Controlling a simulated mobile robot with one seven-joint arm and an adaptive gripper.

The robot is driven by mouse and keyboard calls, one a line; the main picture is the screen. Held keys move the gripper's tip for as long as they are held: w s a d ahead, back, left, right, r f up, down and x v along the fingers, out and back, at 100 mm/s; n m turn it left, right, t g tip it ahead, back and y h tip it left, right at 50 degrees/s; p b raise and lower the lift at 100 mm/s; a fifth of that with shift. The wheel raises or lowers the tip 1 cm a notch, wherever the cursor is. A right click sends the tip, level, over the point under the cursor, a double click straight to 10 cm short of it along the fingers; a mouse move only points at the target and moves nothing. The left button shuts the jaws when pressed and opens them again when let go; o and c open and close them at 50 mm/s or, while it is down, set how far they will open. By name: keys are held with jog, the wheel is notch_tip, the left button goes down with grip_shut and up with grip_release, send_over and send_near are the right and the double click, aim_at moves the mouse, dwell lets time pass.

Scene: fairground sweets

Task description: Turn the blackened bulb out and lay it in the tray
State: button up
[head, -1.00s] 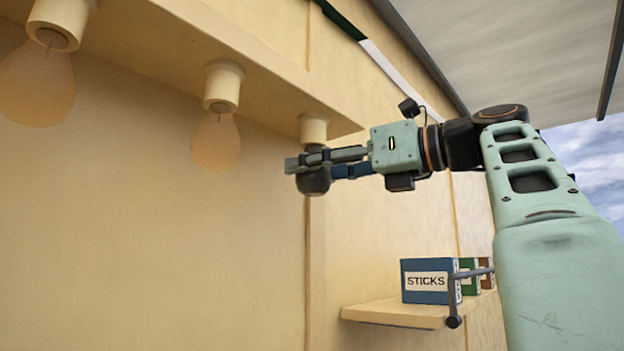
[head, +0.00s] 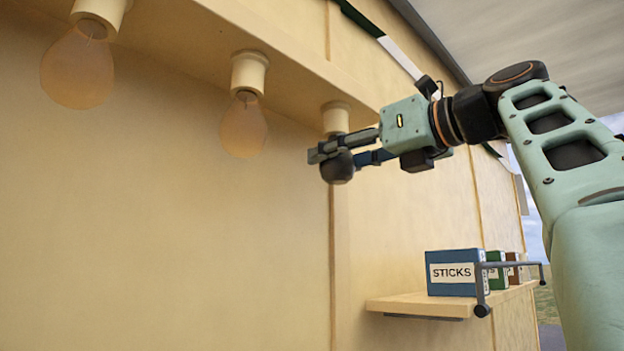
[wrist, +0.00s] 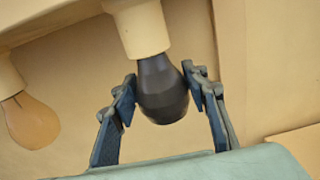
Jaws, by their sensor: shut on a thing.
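The blackened bulb (head: 338,169) hangs from the cream socket (head: 335,118) at the right end of the row under the beam. In the wrist view the dark bulb (wrist: 162,92) is upright, its neck meeting the socket (wrist: 140,28). My gripper (wrist: 160,88) is shut on the bulb, one finger on each side of it. In the head view my gripper (head: 338,158) reaches in from the right and partly covers the bulb's upper part. The tray is not in view.
Two amber bulbs hang in sockets to the left, a nearer one (head: 78,68) and a middle one (head: 243,125). A wall shelf (head: 400,303) below right holds a blue STICKS box (head: 452,272) and other boxes behind a grey rail. The wall below the bulbs is clear.

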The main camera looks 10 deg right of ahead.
aim_at(337, 183)
jog(key=shift+f, duration=0.15)
jog(key=shift+f+b, duration=1.7)
jog(key=shift+f, duration=0.4)
jog(key=s+d+f, duration=0.3)
jog(key=s+d, duration=0.1)
jog(key=s, duration=0.2)
jog(key=shift+s+d, duration=0.3)
